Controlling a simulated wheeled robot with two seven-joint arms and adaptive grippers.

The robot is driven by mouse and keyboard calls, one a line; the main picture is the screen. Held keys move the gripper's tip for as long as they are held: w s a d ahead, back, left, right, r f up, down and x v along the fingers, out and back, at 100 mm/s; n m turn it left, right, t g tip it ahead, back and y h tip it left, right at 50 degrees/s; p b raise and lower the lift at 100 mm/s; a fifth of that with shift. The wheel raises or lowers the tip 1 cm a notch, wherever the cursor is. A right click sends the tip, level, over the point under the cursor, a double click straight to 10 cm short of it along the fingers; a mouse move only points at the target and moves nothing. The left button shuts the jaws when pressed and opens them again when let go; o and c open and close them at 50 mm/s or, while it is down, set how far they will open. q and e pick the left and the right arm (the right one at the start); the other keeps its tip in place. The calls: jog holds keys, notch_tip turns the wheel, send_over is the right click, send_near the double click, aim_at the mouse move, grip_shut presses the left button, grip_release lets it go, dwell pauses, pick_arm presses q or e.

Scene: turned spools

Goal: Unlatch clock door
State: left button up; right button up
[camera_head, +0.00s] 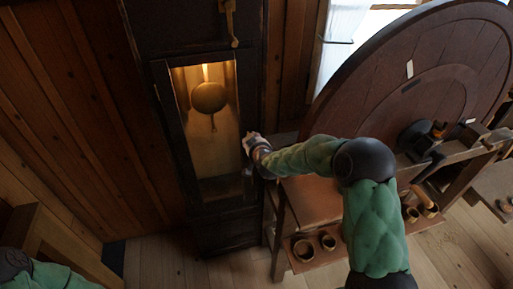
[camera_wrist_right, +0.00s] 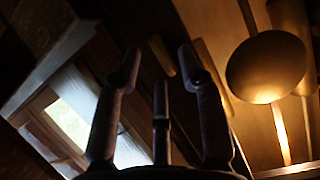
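The tall dark clock case (camera_head: 225,232) stands against the wall in the head view. Its narrow door (camera_head: 171,130) frames a lit golden interior with a round pendulum bob (camera_head: 208,97). The bob also shows at the right of the right wrist view (camera_wrist_right: 265,67). My right gripper (camera_head: 247,142) is at the door's right edge; I cannot tell whether it touches. In the right wrist view its fingers (camera_wrist_right: 160,66) stand apart with nothing between them. I cannot make out the latch clearly. My left gripper is out of view; only part of my left arm shows.
A large dark wooden wheel (camera_head: 350,90) on a bench stands right of the clock. Turned wooden rings (camera_head: 303,250) lie on a low shelf below. A brass piece (camera_head: 229,20) hangs on the upper case. Bare floor (camera_head: 160,262) shows in front.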

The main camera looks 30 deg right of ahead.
jog(key=v, duration=1)
jog(key=shift+s, duration=0.2)
jog(key=shift+f, duration=0.1)
jog(key=s+a+f+g+y+b, duration=0.1)
jog(key=s+a+f+g, duration=0.2)
jog(key=f, duration=0.6)
jog(key=s+a+f+g+y+b, duration=0.1)
jog(key=s+a+f+y, duration=0.15)
jog(key=a+f, duration=0.45)
jog(key=s+a+f+g+y+b, duration=0.1)
jog(key=s+a+f+g, duration=0.15)
jog(key=f, duration=0.75)
jog(key=s+a+f+g+y, duration=0.1)
jog(key=s+a+f+g, duration=0.2)
jog(key=s+a+f, duration=0.2)
jog(key=s+a+f+g+y+b, duration=0.1)
jog(key=s+a+f+g, duration=0.2)
jog(key=s+f, duration=0.6)
jog(key=s+a, duration=0.2)
jog(key=s, duration=0.2)
jog(key=shift+s+a, duration=0.2)
jog(key=shift+a, duration=0.2)
jog(key=shift+o, duration=0.4)
jog(key=shift+f+y, duration=0.15)
jog(key=shift+y, duration=0.1)
